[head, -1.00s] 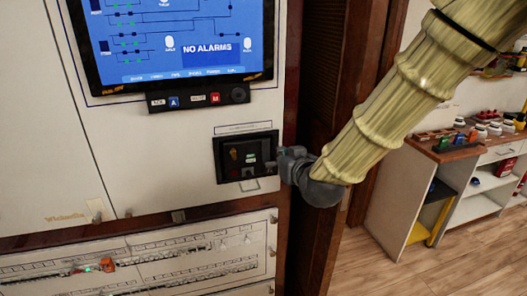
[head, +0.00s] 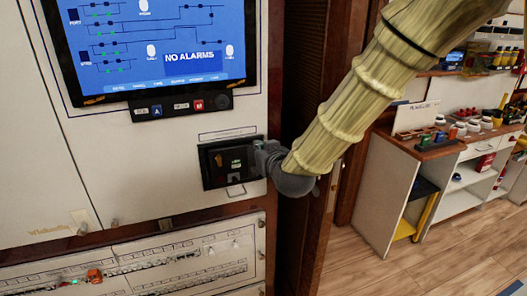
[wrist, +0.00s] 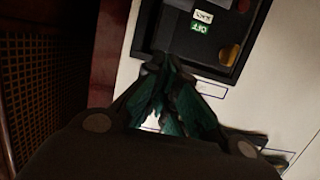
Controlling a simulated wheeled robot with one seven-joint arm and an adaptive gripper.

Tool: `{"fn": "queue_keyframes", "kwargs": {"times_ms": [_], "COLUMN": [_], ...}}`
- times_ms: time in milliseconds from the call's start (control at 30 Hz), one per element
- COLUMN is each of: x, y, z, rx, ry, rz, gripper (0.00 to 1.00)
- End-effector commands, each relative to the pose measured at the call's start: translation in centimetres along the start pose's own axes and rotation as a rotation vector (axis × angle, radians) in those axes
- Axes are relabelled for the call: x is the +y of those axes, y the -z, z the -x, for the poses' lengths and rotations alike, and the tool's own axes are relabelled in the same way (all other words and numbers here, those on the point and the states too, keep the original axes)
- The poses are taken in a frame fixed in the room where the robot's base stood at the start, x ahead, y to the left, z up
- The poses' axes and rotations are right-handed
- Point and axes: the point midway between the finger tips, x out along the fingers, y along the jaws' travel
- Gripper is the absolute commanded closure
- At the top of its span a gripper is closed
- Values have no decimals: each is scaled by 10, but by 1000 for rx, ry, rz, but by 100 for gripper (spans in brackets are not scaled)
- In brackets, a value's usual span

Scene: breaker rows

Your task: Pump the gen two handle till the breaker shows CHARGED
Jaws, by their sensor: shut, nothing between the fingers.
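The breaker (head: 212,167) is a dark unit set in the white panel, below the screen. My gripper (head: 257,150) is at its right edge and covers part of that side. In the wrist view the breaker's black frame (wrist: 149,38) fills the top, with a green OFF flag (wrist: 198,28) and a white flag (wrist: 203,16) whose word I cannot read for sure. An ochre part (wrist: 230,55) sits inside; I cannot tell whether it is the pump handle. My fingers (wrist: 166,64) are shut and empty at the frame's edge; contact is unclear.
A screen (head: 150,45) reading NO ALARMS is above, with a button strip (head: 180,107) under it. A lower panel (head: 150,268) has drawn rows and an orange item. A dark louvred door (head: 305,80) stands close right. Beyond are a workbench (head: 425,145) and open floor.

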Motion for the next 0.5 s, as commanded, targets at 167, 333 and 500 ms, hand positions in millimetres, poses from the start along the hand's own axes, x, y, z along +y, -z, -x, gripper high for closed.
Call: {"fn": "queue_keyframes", "kwargs": {"times_ms": [167, 333, 500], "x": [0, 0, 0], "y": [1, 1, 1], "z": [-23, -44, -62], "rx": [-1, -1, 0], "ry": [0, 0, 0], "rz": [0, 0, 0], "gripper": [100, 100, 100]}}
